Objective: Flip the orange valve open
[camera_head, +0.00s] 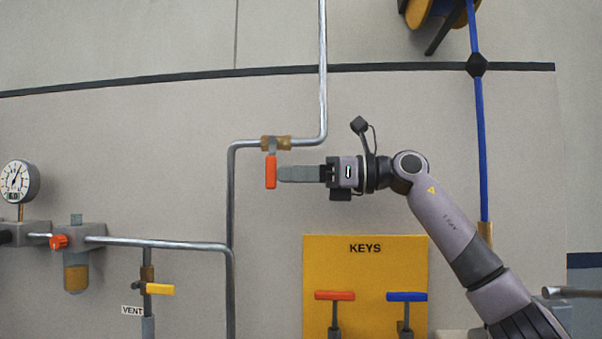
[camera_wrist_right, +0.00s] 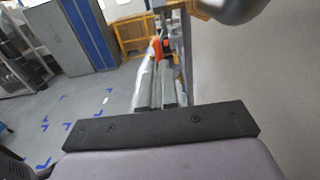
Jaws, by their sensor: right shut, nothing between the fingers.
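The orange valve handle (camera_head: 271,171) hangs straight down from a brass valve body (camera_head: 276,143) on the upper silver pipe. The pipe runs sideways through the body, so the handle lies across the pipe's line. My right gripper (camera_head: 280,174) is shut and empty, with its fingertips at the right side of the handle; whether they touch it I cannot tell. In the right wrist view the shut fingers (camera_wrist_right: 160,85) point toward the orange handle (camera_wrist_right: 157,48), which shows just beyond the tips. My left gripper is in neither view.
A yellow KEYS board (camera_head: 366,263) with a red and a blue T-handle is below my right arm. A yellow VENT handle (camera_head: 160,290), a red knob (camera_head: 59,242) and a gauge (camera_head: 19,181) are at left. A blue pipe (camera_head: 480,140) runs vertically at right.

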